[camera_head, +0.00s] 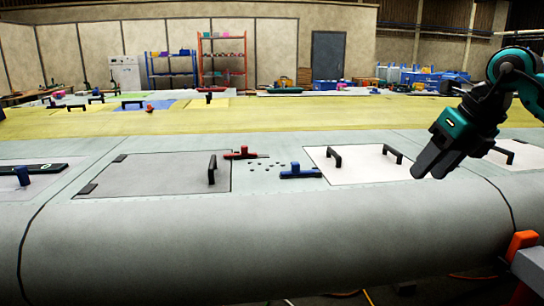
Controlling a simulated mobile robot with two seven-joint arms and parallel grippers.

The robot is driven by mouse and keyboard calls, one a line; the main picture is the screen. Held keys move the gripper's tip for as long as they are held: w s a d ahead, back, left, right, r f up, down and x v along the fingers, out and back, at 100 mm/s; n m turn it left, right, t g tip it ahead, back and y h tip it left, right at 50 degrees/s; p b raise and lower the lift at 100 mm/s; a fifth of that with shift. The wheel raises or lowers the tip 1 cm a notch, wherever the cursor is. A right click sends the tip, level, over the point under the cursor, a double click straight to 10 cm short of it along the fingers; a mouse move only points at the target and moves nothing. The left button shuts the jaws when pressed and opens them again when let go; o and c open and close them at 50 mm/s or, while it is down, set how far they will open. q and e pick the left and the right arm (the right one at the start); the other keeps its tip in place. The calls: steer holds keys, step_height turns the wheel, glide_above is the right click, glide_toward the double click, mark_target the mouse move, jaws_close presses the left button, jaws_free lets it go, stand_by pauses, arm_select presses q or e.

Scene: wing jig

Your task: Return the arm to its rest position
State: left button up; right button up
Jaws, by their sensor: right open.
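My right arm comes in from the right edge. Its dark gripper with a teal body (428,172) hangs above the wing surface, pointing down and to the left, by the right side of the white panel with two black handles (359,164). Nothing shows between its fingers. The gap between the fingers is hard to see from this angle. My left gripper is not in view.
The long pale wing (270,235) spans the view. On it lie a grey panel with a black handle (150,174), a red tool (241,154), a blue tool (299,172) and small dark dots or pieces between them. An orange part (522,243) stands at the lower right.

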steer(key=s+a+f+m+y, duration=0.15)
steer(key=a+f+y, duration=0.3)
steer(key=a, duration=0.45)
steer(key=s+a+f+m+y, duration=0.1)
steer(key=s+a+f+y, duration=0.15)
steer(key=a+y, duration=0.45)
steer(key=s+a+f+m+y, duration=0.1)
steer(key=a+f+y, duration=0.3)
steer(key=a, duration=0.6)
steer(key=s+d+f+m+t+h, duration=0.1)
steer(key=d+f+m+t+h, duration=0.2)
steer(key=f+m+t+h, duration=0.65)
steer(key=s+d+f+m+t, duration=0.2)
steer(key=d+f+m+t, duration=0.3)
steer(key=m, duration=0.9)
steer(key=s+d+f+m+g+h, duration=0.2)
steer(key=s+f+m+g+h, duration=0.1)
steer(key=s+f, duration=0.4)
steer(key=s+d+f+m+g+h, duration=0.2)
steer(key=s+f+m+g+h, duration=0.2)
steer(key=f, duration=0.6)
steer(key=s+m+g, duration=0.1)
steer(key=s+m, duration=0.1)
steer(key=s, duration=0.1)
steer(key=shift+s+f, duration=0.25)
steer(key=shift+f, duration=0.15)
